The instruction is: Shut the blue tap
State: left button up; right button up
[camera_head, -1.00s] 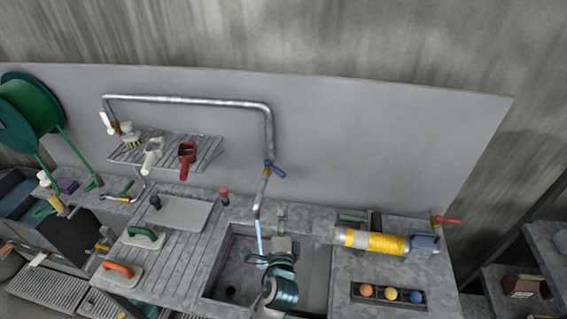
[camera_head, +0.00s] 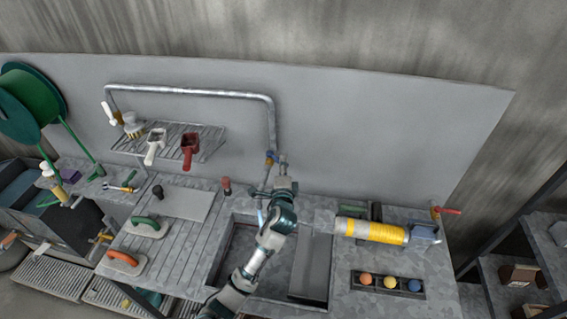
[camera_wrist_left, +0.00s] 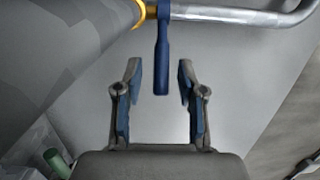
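The blue tap (camera_head: 270,157) is on the grey pipe above the sink. In the left wrist view its blue lever (camera_wrist_left: 162,55) hangs down from a brass fitting, with its end between my two fingers. My left gripper (camera_head: 282,160) is just right of the tap in the head view. In the wrist view the gripper (camera_wrist_left: 158,75) is open, with a gap on each side of the lever. A short bluish-white stream (camera_head: 261,217) shows below the pipe outlet, partly hidden by my arm. My right gripper is in no view.
The sink (camera_head: 225,262) lies under my left arm. A yellow cylinder (camera_head: 372,231) lies on the counter to the right, near a red tap lever (camera_head: 449,211). A rack (camera_head: 205,140) with white and red scoops is at the left. The pipe (camera_head: 190,91) runs along the back panel.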

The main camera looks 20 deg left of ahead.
pick_arm(q)
jog(key=shift+w+a, duration=0.4)
jog(key=shift+w, duration=0.1)
jog(key=shift+a+f, duration=0.1)
jog(key=shift+a, duration=0.05)
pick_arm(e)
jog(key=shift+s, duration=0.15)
pick_arm(q)
grip_shut()
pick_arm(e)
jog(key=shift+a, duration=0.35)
pick_arm(q)
jog(key=shift+f, duration=0.1)
